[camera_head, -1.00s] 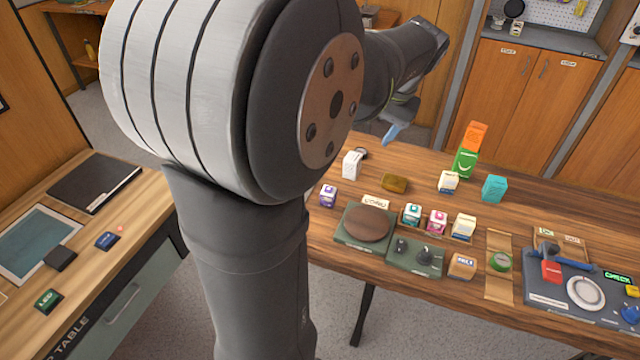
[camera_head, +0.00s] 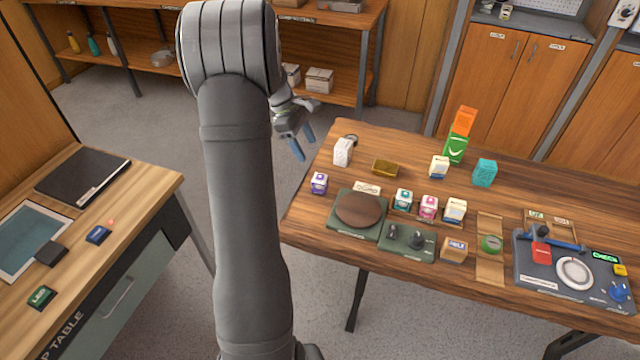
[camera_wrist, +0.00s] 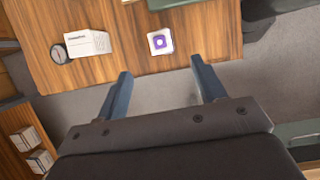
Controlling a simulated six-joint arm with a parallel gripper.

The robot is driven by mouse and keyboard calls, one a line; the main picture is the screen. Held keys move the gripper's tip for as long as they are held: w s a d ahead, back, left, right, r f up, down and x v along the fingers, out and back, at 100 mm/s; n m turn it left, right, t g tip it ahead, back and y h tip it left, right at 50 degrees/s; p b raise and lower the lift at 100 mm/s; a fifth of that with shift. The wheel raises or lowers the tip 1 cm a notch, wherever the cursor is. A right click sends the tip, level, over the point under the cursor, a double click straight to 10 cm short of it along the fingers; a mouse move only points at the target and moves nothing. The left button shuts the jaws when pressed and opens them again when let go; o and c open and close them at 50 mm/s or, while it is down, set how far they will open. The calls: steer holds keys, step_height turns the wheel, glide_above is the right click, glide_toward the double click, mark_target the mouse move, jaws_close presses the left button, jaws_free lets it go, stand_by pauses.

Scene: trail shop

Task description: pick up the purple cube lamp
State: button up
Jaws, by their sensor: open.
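The purple cube lamp (camera_head: 319,183) is a small white and purple box at the left end of the wooden table. In the wrist view the lamp (camera_wrist: 160,42) shows its white top with a purple mark, near the table's edge. My gripper (camera_head: 303,146) is off the left end of the table, up and to the left of the lamp in the head view. In the wrist view my gripper (camera_wrist: 160,80) is open and empty, and the lamp lies beyond the fingertips, roughly between their lines. The lamp is apart from the fingers.
A white box (camera_head: 343,151) stands behind the lamp, with a dark round thing beside it. A green base with a round brown top (camera_head: 360,209) is at its right. Several small boxes and an orange box on a green one (camera_head: 456,148) stand farther right.

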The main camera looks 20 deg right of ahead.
mark_target(320, 176)
steer(key=x, duration=0.9)
steer(key=shift+w+x, duration=0.15)
steer(key=shift+x, duration=1.2)
steer(key=shift+w+x, duration=0.1)
steer(key=shift+x, duration=1.25)
steer(key=shift+a+f, duration=0.1)
steer(key=shift+a, duration=0.1)
steer(key=shift+c, duration=0.4)
steer(key=c, duration=1)
